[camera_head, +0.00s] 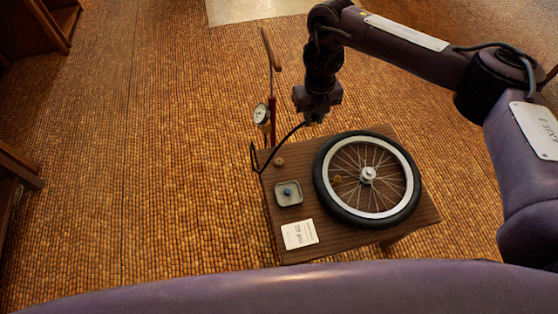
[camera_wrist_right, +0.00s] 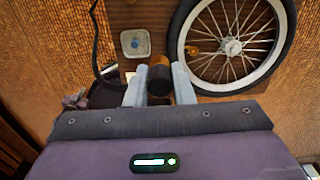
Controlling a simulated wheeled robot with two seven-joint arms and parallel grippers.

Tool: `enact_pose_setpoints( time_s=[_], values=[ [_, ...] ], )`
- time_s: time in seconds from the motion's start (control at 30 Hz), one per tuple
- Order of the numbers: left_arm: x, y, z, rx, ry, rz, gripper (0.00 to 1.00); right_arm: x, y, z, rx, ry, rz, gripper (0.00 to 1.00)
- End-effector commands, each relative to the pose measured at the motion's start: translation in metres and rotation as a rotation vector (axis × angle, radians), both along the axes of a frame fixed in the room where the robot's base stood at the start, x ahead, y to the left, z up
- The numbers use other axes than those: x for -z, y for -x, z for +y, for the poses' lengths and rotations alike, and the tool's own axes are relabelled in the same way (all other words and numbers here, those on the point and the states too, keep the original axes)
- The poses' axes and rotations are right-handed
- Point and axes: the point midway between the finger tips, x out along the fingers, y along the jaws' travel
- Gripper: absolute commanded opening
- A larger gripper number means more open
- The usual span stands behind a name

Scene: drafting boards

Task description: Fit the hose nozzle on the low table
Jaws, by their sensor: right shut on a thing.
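My right gripper (camera_head: 312,118) is above the far edge of the low table (camera_head: 345,240). It is shut on the hose nozzle, a dark and brown cylinder (camera_wrist_right: 160,78) seen between its fingers in the right wrist view. The black hose (camera_head: 254,158) loops from the nozzle back to the pump (camera_head: 271,105), which has a round gauge (camera_head: 261,113). A spoked wheel (camera_head: 368,174) with a black tyre lies flat on the table. A small brass-coloured piece (camera_head: 337,179) shows inside its rim at the left. The nozzle is apart from the wheel. My left gripper is out of view.
A small grey tray (camera_head: 279,199) with a blue piece (camera_head: 288,192) sits left of the wheel. A white printed card (camera_head: 299,234) lies at the near left, and a small wooden knob (camera_head: 279,161) at the far left. Floor around the table is mostly clear.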

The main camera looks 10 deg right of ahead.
Motion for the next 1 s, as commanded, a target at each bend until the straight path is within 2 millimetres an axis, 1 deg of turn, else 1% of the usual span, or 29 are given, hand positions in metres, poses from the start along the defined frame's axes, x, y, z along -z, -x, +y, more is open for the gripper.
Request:
enact_pose_setpoints(
  time_s=[0.03, 0.57, 1.0],
  values=[
    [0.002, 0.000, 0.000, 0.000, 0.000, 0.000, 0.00, 0.000, -0.003, 0.005, -0.002, 0.000, -0.001, 0.00],
    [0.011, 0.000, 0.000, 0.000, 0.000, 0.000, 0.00, 0.000, -0.025, 0.040, -0.001, 0.001, -0.002, 0.00],
    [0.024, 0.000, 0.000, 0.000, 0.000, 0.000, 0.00, 0.002, -0.045, 0.070, -0.001, 0.001, -0.001, 0.00]
  ],
)
